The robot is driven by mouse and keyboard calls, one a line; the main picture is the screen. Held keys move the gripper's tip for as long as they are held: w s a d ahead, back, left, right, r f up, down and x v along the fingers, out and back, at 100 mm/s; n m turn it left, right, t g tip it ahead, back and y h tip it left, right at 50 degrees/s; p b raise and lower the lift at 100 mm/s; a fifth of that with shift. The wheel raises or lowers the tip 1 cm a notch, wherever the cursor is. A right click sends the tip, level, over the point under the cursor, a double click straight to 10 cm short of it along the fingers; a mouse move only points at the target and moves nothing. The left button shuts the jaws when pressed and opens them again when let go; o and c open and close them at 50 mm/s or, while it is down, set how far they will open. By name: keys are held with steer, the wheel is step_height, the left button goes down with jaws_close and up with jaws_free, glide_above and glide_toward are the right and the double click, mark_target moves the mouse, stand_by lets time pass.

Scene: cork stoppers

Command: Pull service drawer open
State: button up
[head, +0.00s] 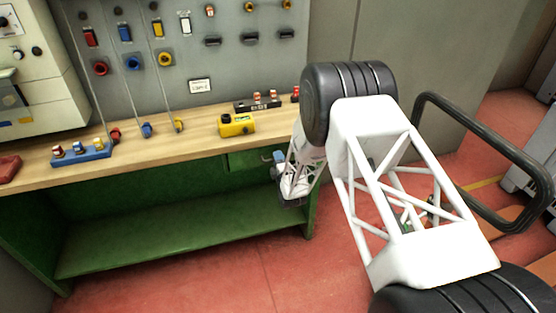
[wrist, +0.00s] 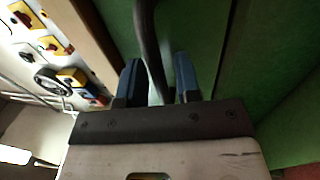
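The green service drawer (head: 243,161) sits under the right end of the wooden bench top and looks closed. My gripper (head: 273,158) is at the drawer's front, partly hidden by my own arm. In the wrist view my gripper (wrist: 160,82) is open, with its two dark blue fingers apart. A dark, curved bar handle (wrist: 149,45) runs down between the fingers, with a gap visible on its right. Whether the left finger touches it I cannot tell. The green drawer face fills the background there.
On the wooden bench top (head: 200,132) stand a yellow box (head: 237,124), a blue block with stoppers (head: 82,154) and a dark rack (head: 257,104). A green lower shelf (head: 180,235) lies below. The red floor in front of the bench is clear.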

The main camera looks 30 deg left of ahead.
jaws_close()
steer(key=shift+s+d, duration=0.1)
steer(key=r+v, duration=0.2)
steer(key=v, duration=0.9)
steer(key=r+v, duration=0.2)
steer(key=v, duration=1)
steer(key=shift+s+d, duration=0.25)
steer(key=shift+s, duration=0.05)
steer(key=shift+o, duration=0.9)
jaws_free()
steer(key=shift+r, duration=0.1)
steer(key=v, duration=0.8)
